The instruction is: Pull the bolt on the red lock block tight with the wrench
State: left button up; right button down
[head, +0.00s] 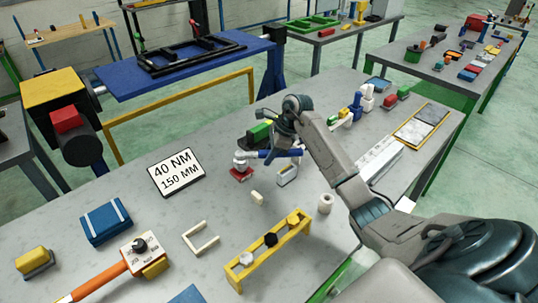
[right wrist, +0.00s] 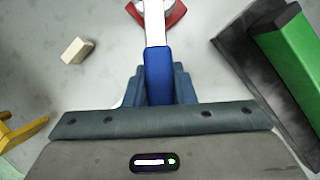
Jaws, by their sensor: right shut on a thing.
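The red lock block (head: 241,174) lies on the grey table left of my right gripper, with a pale bolt or fitting (head: 240,164) standing on it. In the right wrist view the red block (right wrist: 175,17) shows only in part at the top edge. My right gripper (head: 288,150) is shut on the blue handle of the wrench (head: 268,154). The blue handle (right wrist: 158,68) points away from the fingers (right wrist: 157,88), and its silver end reaches over the red block. Whether the wrench's jaw sits around the bolt is unclear. My left gripper is not in view.
A sign reading 40 NM 150 MM (head: 177,173) lies to the left. A yellow rack (head: 268,251) stands in front, with a small cream block (head: 257,198) behind it. A white cylinder (head: 325,203) stands nearby.

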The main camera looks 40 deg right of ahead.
jog(key=shift+b, duration=0.95)
dwell(1.5)
jog(key=shift+f+b, duration=0.75)
jog(key=shift+b, duration=0.1)
dwell(0.4)
dwell(0.4)
jog(key=c, duration=1.9)
grip_release()
grip_shut()
